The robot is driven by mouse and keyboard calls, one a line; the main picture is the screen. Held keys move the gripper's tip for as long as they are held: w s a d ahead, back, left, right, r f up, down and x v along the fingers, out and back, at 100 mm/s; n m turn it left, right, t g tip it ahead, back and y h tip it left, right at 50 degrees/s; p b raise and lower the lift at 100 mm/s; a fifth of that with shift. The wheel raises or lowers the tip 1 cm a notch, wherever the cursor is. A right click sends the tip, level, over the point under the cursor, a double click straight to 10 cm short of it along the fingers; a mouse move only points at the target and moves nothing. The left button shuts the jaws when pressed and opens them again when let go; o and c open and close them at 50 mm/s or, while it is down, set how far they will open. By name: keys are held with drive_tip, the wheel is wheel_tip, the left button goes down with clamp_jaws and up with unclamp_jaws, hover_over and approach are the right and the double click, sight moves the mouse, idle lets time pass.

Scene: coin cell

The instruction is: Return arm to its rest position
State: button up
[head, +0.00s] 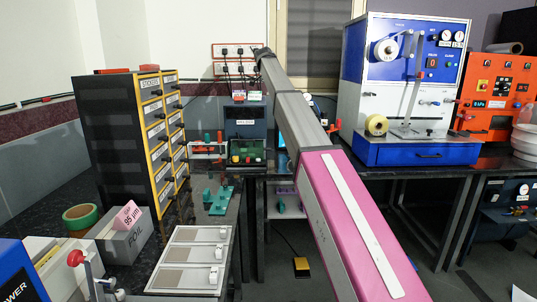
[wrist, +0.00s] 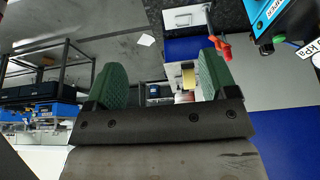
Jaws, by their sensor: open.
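My gripper (wrist: 160,72) shows in the wrist view with its two green ridged fingers wide apart. Nothing is held between them, and only distant background shows in the gap. In the head view my arm (head: 350,225), pink near and grey farther out, reaches from the bottom right up to the middle. Its far end is small there, and I cannot make out the fingers.
A drawer cabinet (head: 120,145) stands on the dark bench at left, near a green tape roll (head: 80,217), a grey box (head: 125,250) and a tray (head: 190,262). A blue-and-white machine (head: 400,90) and an orange machine (head: 490,95) stand on the right table.

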drive_tip(key=s+d+f+n+y, duration=0.1)
drive_tip(key=s+d+f+n, duration=0.35)
drive_tip(key=f, duration=0.85)
drive_tip(key=s+d+f+n, duration=0.2)
drive_tip(key=s+f, duration=0.5)
drive_tip(key=f, duration=0.5)
drive_tip(key=s+d+f+n+y, duration=0.1)
drive_tip(key=s+d+f+n, duration=0.35)
drive_tip(key=f, duration=0.85)
drive_tip(key=s+d+f+n+y, duration=0.1)
drive_tip(key=s+f+n, duration=0.2)
drive_tip(key=s+f, duration=0.7)
drive_tip(key=s+d+f+n+y, duration=0.1)
drive_tip(key=s+d+f+n, duration=0.1)
drive_tip(key=s+f, duration=0.8)
drive_tip(key=s+n, duration=0.1)
drive_tip(key=s, duration=0.7)
drive_tip(key=shift+s+d+f+n, duration=0.3)
drive_tip(key=shift+f, duration=0.05)
drive_tip(key=shift+c, duration=0.4)
